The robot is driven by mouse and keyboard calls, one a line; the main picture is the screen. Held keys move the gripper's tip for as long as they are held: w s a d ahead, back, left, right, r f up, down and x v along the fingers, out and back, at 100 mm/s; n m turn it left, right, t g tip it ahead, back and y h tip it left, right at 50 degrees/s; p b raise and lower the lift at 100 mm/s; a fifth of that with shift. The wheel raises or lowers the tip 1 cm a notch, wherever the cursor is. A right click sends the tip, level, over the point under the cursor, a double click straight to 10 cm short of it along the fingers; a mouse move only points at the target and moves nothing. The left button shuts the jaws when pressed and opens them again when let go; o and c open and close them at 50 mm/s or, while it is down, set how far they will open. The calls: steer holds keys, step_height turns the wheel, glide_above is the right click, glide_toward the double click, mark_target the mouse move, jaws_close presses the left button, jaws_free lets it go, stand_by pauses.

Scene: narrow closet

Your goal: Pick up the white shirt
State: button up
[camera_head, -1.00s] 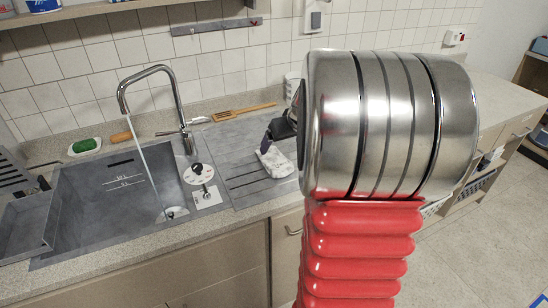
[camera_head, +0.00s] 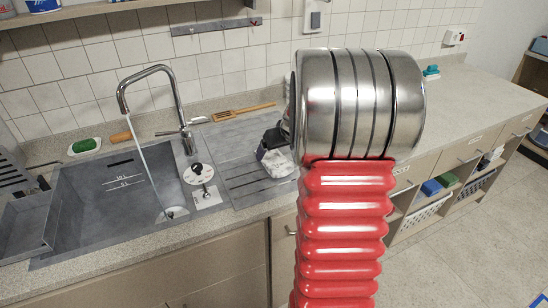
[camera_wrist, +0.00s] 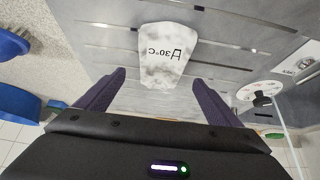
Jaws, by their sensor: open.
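A white, grey-mottled piece marked "30°C" (camera_wrist: 161,55) lies on the grey draining board; it is the only shirt-like thing I see, but I cannot tell for sure that it is the shirt. In the head view this white piece (camera_head: 278,160) shows right of the sink, partly hidden by my gripper and arm. My gripper (camera_wrist: 155,74) is open and empty. In the wrist view its two purple fingers stand apart, with the white piece beyond and between their tips. Contact is not visible.
A sink (camera_head: 110,195) with running water is at the left. A round white fitting with a black knob (camera_head: 197,172) stands by the sink's right edge. A wooden spatula (camera_head: 243,111) and green sponge (camera_head: 84,145) lie at the back. The right counter (camera_head: 490,95) is mostly clear.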

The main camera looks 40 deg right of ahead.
mark_target(274, 154)
steer(key=shift+x, duration=2.35)
steer(key=shift+r, duration=0.1)
steer(key=shift+c, duration=0.7)
steer(key=c, duration=1.3)
steer(key=shift+w+r, duration=0.1)
step_height(274, 154, up, 10)
steer(key=shift+f, duration=0.1)
